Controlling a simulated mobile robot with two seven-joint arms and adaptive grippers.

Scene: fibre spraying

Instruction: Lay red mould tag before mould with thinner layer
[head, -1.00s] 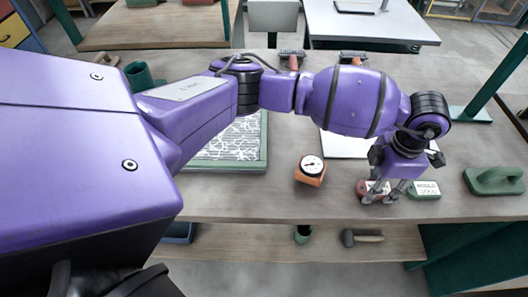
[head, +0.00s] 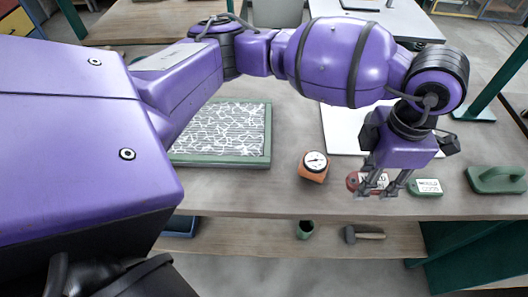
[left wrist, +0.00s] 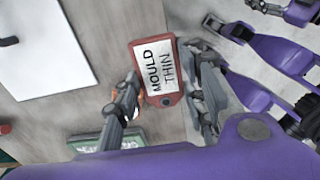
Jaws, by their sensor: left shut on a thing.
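The red mould tag (head: 352,181) carries a white label reading "MOULD THIN" in the left wrist view (left wrist: 168,86). My left gripper (head: 373,190) is shut on this tag, with a finger on either side, near the bench's front right. A green mould tag (head: 427,187) lies on the bench just right of it. A mould with a green frame (head: 266,142) and white fibre strands on a grey surface lies left of centre, partly hidden by my left arm. I cannot make out another mould. My right gripper is not seen clearly in the head view.
An orange dial gauge (head: 313,166) stands between the framed mould and the red tag. A white sheet (head: 338,133) lies behind the gripper. A green handled float (head: 496,180) is at the right. Bare bench lies in front of the mould. A mallet (head: 364,235) is on the lower shelf.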

